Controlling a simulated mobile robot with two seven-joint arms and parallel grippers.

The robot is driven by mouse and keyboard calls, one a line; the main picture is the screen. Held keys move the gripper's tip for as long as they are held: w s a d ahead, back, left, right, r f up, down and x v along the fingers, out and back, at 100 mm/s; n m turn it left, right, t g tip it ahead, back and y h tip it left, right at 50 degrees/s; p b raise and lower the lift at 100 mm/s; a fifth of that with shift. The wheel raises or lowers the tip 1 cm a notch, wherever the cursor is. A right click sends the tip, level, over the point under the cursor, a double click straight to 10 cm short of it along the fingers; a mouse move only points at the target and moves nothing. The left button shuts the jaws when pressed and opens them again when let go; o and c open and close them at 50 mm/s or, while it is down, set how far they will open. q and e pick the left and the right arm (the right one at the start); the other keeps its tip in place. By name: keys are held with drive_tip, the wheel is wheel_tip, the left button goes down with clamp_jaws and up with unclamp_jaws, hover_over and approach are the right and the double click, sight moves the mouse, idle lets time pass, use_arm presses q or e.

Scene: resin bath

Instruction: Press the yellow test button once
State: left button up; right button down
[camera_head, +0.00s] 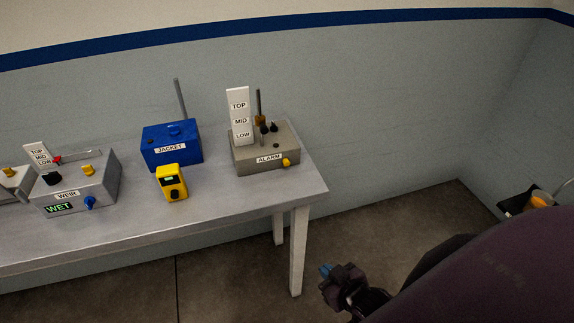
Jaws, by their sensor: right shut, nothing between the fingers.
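A small yellow button or knob (287,162) sits at the lower right of the front of the grey ALARM box (262,157), near the table's right end. I cannot read any test label on it. Another yellow knob (88,169) is on top of the grey WEIR box (105,182) at the left. My right gripper (327,270) is shut and empty, with a blue tip. It shows to the right of the table leg, below the table's right end in the picture, apart from the ALARM box. My left gripper is not in view.
The grey table (235,196) also carries a blue JACKET box (160,157) with an upright rod and a yellow handheld meter (172,189). A white TOP/MID/LOW plate (239,120) stands at the ALARM box. Floor right of the table is open.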

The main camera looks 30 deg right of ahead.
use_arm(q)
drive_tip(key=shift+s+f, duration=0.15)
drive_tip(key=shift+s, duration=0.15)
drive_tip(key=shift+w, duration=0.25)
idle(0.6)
